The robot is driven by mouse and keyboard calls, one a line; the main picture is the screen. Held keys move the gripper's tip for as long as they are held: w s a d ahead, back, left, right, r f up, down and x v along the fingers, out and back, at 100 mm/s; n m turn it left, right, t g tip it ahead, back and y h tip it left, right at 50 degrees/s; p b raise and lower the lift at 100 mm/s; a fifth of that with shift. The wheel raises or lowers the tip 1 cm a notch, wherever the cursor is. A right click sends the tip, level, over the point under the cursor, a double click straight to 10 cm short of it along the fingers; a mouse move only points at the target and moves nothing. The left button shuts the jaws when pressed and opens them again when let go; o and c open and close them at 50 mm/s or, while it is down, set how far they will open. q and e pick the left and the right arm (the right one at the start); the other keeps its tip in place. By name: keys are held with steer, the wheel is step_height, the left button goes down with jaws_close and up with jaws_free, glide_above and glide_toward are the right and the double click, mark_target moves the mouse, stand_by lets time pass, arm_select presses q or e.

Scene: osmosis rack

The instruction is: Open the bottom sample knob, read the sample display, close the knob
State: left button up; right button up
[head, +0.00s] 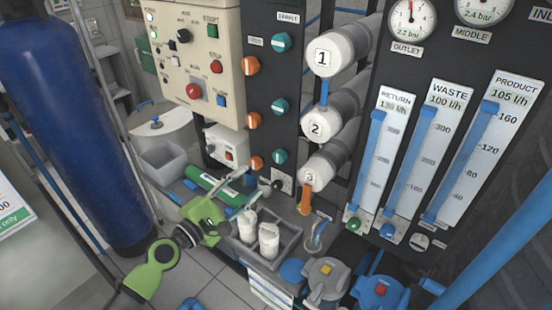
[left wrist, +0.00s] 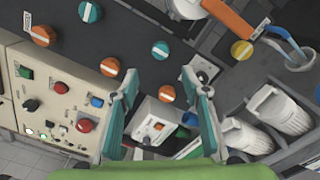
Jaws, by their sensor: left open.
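Under the SAMPLE label, teal knobs run down the dark panel (head: 268,85). The bottom teal knob (head: 279,156) also shows in the left wrist view (left wrist: 160,49). Beside it is the bottom orange knob (head: 256,162), seen in the left wrist view (left wrist: 167,94) between the finger lines. My left gripper (head: 262,180) is open and empty, just below these bottom knobs. In the left wrist view its fingers (left wrist: 157,92) stand apart, with no visible grip on a knob. A small white unit (head: 283,178) sits below the panel; no reading is legible. My right gripper is not in view.
A control box (head: 200,55) with buttons is at the left. White numbered cylinders (head: 325,55) stand right of the knobs. A small white switch box (head: 227,147) is close by.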

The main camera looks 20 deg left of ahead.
mark_target(278, 159)
arm_select(q)
steer(key=p+x, duration=0.2)
steer(key=x, duration=1.1)
steer(key=shift+f, duration=0.15)
steer(key=c, duration=1.1)
